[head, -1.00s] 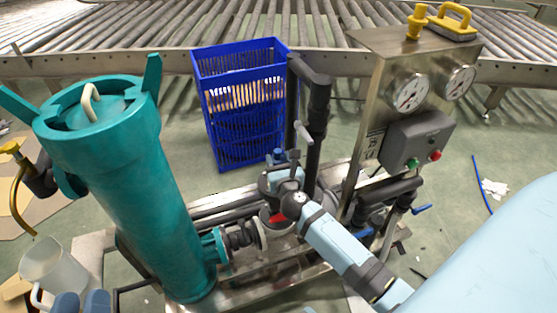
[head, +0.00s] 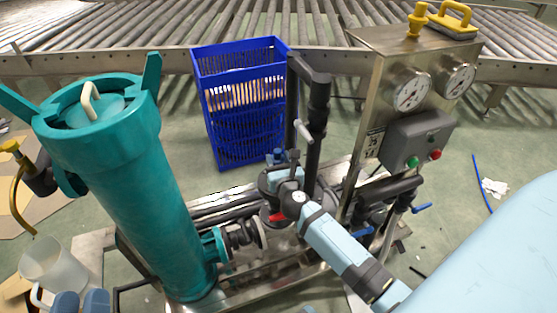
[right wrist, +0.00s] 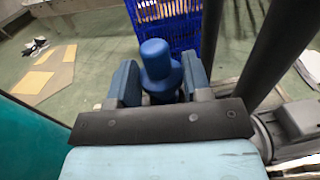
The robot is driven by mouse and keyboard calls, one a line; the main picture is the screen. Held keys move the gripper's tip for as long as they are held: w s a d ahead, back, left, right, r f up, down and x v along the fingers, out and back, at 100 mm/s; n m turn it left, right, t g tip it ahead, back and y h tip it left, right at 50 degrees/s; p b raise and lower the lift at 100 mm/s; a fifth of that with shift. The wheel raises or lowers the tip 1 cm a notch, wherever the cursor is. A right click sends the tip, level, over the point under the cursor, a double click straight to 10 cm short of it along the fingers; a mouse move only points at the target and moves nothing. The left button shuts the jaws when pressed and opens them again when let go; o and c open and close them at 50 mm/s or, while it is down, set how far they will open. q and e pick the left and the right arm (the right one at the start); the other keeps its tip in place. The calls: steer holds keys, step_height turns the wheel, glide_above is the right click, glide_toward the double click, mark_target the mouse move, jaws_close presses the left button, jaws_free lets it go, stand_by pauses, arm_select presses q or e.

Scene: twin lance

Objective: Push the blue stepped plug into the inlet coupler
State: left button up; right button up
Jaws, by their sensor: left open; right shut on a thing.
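The blue stepped plug (right wrist: 158,68) stands with its narrow knob end up between the two blue fingers of my right gripper (right wrist: 160,84) in the right wrist view. My right gripper is shut on it. In the head view my right gripper (head: 282,174) is over the pump and pipework, with a small part of the plug (head: 278,155) showing above it. My left gripper (head: 82,301) is open at the bottom left edge, beside a translucent jug. I cannot make out for certain which fitting is the inlet coupler.
A tall teal filter housing (head: 150,190) stands left of the pipework. Dark upright pipes (head: 317,110) and a steel gauge panel (head: 372,70) stand close to the right gripper. A blue crate (head: 243,110) is behind. The jug (head: 58,270) is at lower left.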

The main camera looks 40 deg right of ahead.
arm_select(q)
steer(key=shift+f+b, duration=0.5)
steer(key=shift+f, duration=0.1)
arm_select(e)
steer(key=shift+f, duration=0.7)
steer(key=o, duration=1)
steer(key=shift+c, duration=0.2)
steer(key=shift+s+a, duration=0.1)
steer(key=shift+s, duration=0.15)
arm_select(q)
steer(key=shift+w+a+f+g+y+p, duration=0.1)
steer(key=shift+a+f+g+y+p, duration=0.1)
steer(key=shift+f, duration=0.3)
steer(key=shift+w+a+f+g+y+p, duration=0.1)
steer(key=shift+f+p, duration=0.1)
steer(key=shift+f, duration=0.25)
arm_select(e)
steer(key=v, duration=1.1)
steer(key=shift+s, duration=0.3)
steer(key=shift+r, duration=0.3)
